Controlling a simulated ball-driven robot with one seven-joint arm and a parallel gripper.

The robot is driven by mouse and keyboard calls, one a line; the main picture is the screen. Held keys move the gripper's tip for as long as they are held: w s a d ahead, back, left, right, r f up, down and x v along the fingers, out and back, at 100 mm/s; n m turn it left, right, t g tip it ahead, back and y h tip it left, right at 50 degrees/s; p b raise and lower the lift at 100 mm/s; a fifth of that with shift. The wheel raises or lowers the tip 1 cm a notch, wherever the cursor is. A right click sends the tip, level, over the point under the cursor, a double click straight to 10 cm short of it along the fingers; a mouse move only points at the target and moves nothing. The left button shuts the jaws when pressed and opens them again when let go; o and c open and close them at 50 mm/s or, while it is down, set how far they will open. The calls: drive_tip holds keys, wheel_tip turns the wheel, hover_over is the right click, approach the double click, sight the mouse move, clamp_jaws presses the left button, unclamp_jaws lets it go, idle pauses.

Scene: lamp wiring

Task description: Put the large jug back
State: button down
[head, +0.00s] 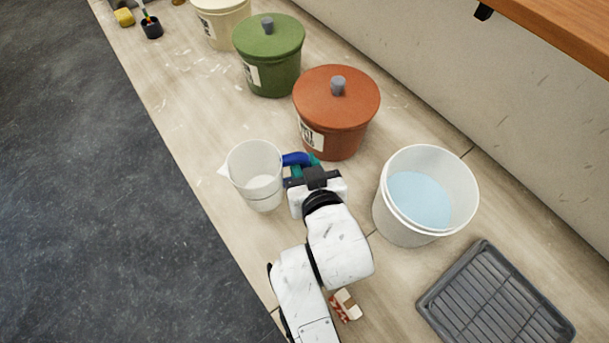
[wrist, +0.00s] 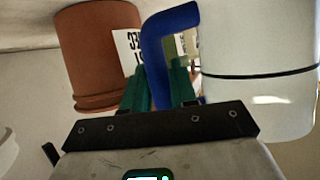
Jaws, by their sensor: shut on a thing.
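The large jug (head: 256,176) is white and translucent with a spout at its left and a blue handle (head: 297,159) at its right. In the head view it is upright over the wooden bench near its front edge; I cannot tell whether it touches the bench. My gripper (head: 305,166) is shut on the blue handle from the right. In the wrist view the green fingers (wrist: 160,82) are at the blue handle (wrist: 165,40), with the jug wall (wrist: 255,60) to the right. Part of the handle is hidden by the fingers.
A red-brown lidded bucket (head: 336,110) stands just behind the jug, with a green one (head: 270,60) and a cream one (head: 218,22) beyond. A white bucket of blue liquid (head: 422,200) and a grey ribbed tray (head: 495,305) are at the right. Bare bench (head: 190,110) lies to the left.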

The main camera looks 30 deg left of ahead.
drive_tip(key=shift+w+a+f+b, duration=0.15)
drive_tip(key=shift+w+f+b, duration=0.05)
drive_tip(key=shift+f+b, duration=0.85)
drive_tip(key=shift+w+a+f+b, duration=0.1)
drive_tip(key=shift+w+f+b, duration=0.05)
drive_tip(key=shift+f+b, duration=0.8)
drive_tip(key=c, duration=0.9)
unclamp_jaws()
drive_tip(key=shift+d+r+p, duration=0.1)
drive_tip(key=shift+d+p, duration=0.05)
drive_tip(key=shift+p, duration=0.15)
drive_tip(key=p+v, duration=0.2)
drive_tip(key=v, duration=0.5)
drive_tip(key=shift+p, duration=0.4)
